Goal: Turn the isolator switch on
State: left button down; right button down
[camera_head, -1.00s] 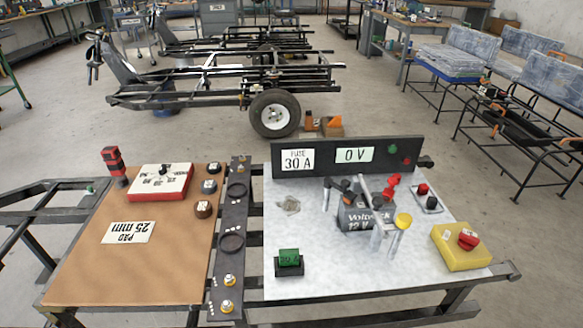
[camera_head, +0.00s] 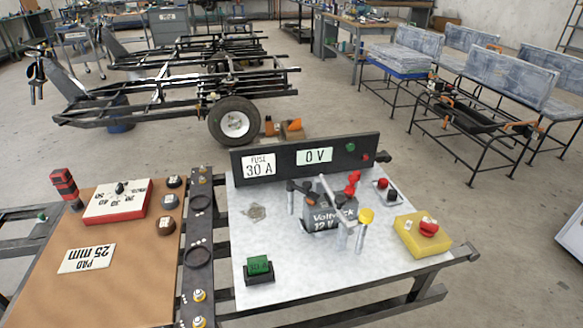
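A yellow box with a red knob (camera_head: 429,228) on top, which looks like the isolator switch, sits at the right front of the pale metal board (camera_head: 300,252). A small white label is beside the knob. A black panel (camera_head: 285,170) stands along the board's back edge; its display (camera_head: 314,157) reads 0 V. A label on it (camera_head: 258,166) reads FUSE 30 A. A green lamp and a red lamp are at its right end. Neither of my grippers is in view.
A grey 12 V battery (camera_head: 322,218) with clamps and posts stands mid-board, left of the yellow box. A green fuse block (camera_head: 259,267) sits at the front left. A terminal block (camera_head: 384,188) lies behind the box. A brown board (camera_head: 90,290) is to the left.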

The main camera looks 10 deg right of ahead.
aim_at(428, 228)
jog(key=z, duration=1.4)
